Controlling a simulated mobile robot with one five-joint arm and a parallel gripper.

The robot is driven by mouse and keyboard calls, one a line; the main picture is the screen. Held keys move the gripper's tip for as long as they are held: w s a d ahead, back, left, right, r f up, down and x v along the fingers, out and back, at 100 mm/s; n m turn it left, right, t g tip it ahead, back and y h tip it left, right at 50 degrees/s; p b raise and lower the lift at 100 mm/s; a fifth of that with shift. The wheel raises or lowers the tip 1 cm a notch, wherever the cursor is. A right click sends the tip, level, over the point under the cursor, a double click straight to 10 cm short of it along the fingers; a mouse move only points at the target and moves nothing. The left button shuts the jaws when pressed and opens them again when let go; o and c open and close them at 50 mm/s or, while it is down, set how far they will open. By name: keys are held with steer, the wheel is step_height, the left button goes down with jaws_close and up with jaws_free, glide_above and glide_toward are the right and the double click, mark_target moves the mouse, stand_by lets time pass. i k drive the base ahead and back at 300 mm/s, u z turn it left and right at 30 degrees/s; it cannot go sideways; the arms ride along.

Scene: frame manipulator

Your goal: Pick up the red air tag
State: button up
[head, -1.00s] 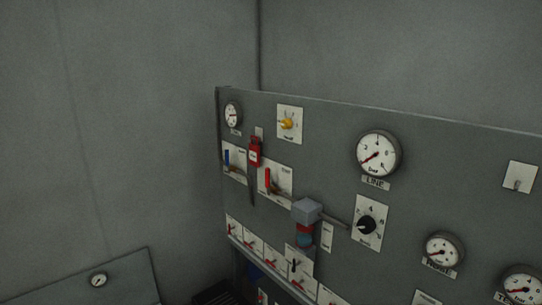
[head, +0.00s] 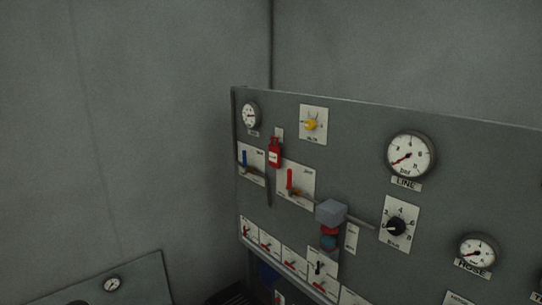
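The red air tag (head: 274,153) is a small red bottle-shaped tag with a white label. It hangs upright on the left part of the grey panel, between a blue lever (head: 245,160) and a red lever (head: 290,180). A dark strip shows just below it. My gripper is not seen in this view, so its state and its distance from the tag do not show.
The grey panel (head: 350,125) carries a yellow knob (head: 311,125), a LINE gauge (head: 409,155), a black knob (head: 397,227) and a HOSE gauge (head: 477,251). A grey block (head: 331,212) juts out below the red lever. Bare wall (head: 130,130) lies left of the panel.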

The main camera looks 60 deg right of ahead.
mark_target(273, 151)
steer(key=i, duration=0.95)
steer(key=z, duration=0.05)
